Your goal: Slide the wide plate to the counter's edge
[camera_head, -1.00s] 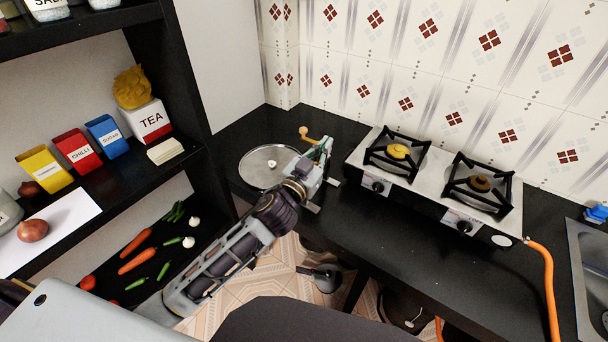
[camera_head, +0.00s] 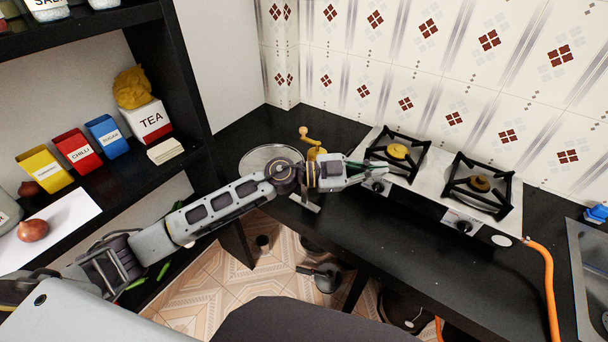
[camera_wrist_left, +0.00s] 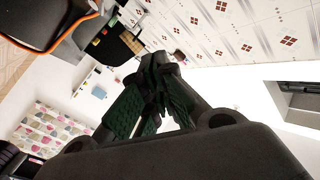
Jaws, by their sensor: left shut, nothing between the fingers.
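The wide plate (camera_head: 257,157) is a round grey metal plate lying flat on the black counter (camera_head: 232,135), left of the stove. My left forearm and wrist cross in front of it and hide its near part, so its distance from the counter's front edge cannot be read. My right gripper is not in view.
A yellow-handled crank device (camera_head: 316,151) stands right of the plate, partly behind my wrist. The two-burner stove (camera_head: 432,180) is close to my left fingertips. A black shelf (camera_head: 180,165) with tins stands left. The counter front of the stove is clear.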

